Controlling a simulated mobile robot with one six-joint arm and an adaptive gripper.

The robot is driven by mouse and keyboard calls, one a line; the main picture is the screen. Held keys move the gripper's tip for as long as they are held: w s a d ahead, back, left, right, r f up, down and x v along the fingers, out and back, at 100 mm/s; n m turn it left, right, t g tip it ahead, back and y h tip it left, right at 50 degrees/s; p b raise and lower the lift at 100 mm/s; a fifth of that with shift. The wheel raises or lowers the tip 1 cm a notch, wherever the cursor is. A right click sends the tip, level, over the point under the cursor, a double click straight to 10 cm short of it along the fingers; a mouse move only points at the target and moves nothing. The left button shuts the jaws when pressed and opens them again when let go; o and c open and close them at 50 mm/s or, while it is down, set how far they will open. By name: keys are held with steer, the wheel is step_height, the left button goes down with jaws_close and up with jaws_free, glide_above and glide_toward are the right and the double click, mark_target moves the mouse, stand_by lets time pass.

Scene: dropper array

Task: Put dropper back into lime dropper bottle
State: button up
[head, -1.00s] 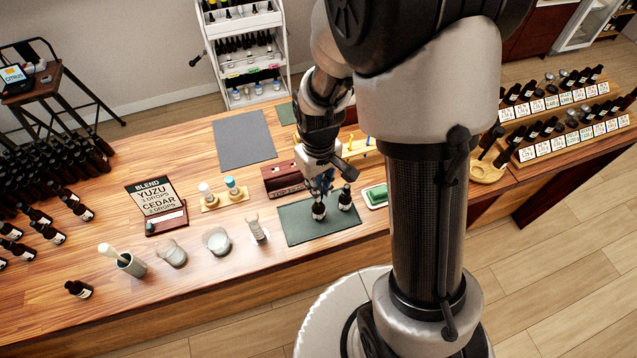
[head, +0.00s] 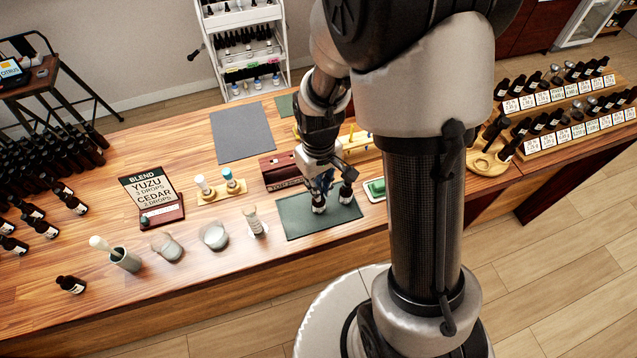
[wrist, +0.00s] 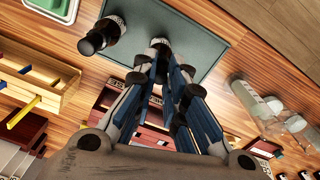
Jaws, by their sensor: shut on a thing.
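Two small dark bottles stand on the green mat (head: 290,222) in the head view. My gripper (head: 320,182) is directly over the left bottle (head: 318,205), with its fingers down at that bottle's top. The other dark bottle (head: 346,194) stands just right of it, capped with a black dropper top. In the wrist view my gripper (wrist: 160,62) points at the labelled bottle (wrist: 161,43), and the second bottle (wrist: 103,36) is to its left. My gripper is shut on the dropper, which the fingers mostly hide. I cannot read which label is lime, or whether the dropper is seated.
A green item in a white tray (head: 367,195) lies right of the mat. A dark red box (head: 272,165) stands behind it. A grey mat (head: 238,142) behind is bare.

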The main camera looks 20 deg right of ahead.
steer(key=o, duration=0.7)
step_height(320, 180, up, 11)
steer(key=s+r+m+t+b, duration=0.1)
steer(key=s+b, duration=0.2)
steer(key=s, duration=0.2)
steer(key=s+r+m+t+b, duration=0.1)
steer(key=s+t+b, duration=0.1)
steer(key=s, duration=0.3)
steer(key=s+r+m+t+b, duration=0.1)
steer(key=s+r+b, duration=0.1)
steer(key=s+b, duration=0.2)
steer(key=shift+s+t, duration=0.3)
steer(key=shift+s, duration=0.25)
